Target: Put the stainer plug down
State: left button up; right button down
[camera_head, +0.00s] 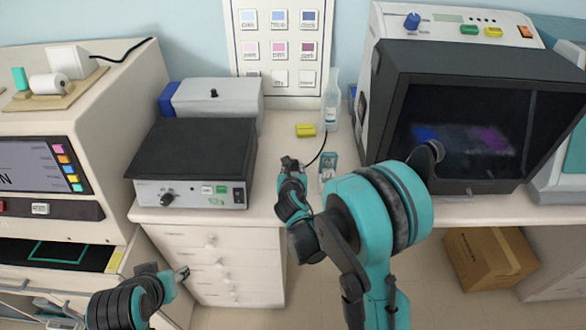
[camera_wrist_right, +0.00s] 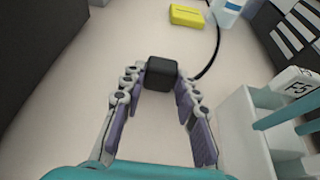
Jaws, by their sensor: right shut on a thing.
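The stainer plug (camera_wrist_right: 161,73) is a small black block with a black cable (camera_wrist_right: 212,48) running from it. In the right wrist view it sits between the tips of my right gripper (camera_wrist_right: 158,80), which is shut on it. In the head view my right gripper (camera_head: 290,163) is over the front part of the counter, right of the black-topped box. The plug is mostly hidden there, but its cable (camera_head: 318,154) shows. I cannot tell whether the plug touches the counter. My left gripper (camera_head: 182,273) is low in front of the drawers, its fingers too small to read.
A yellow block (camera_head: 306,130) and a clear bottle (camera_head: 331,105) stand behind. A small rack (camera_head: 328,168) is close on the right. The black-topped box (camera_head: 195,150) is left, and a large dark-windowed machine (camera_head: 395,90) is right. Bare counter (camera_head: 275,140) lies between.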

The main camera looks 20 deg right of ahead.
jog(key=c, duration=1.1)
grip_release()
jog(key=shift+c, duration=0.2)
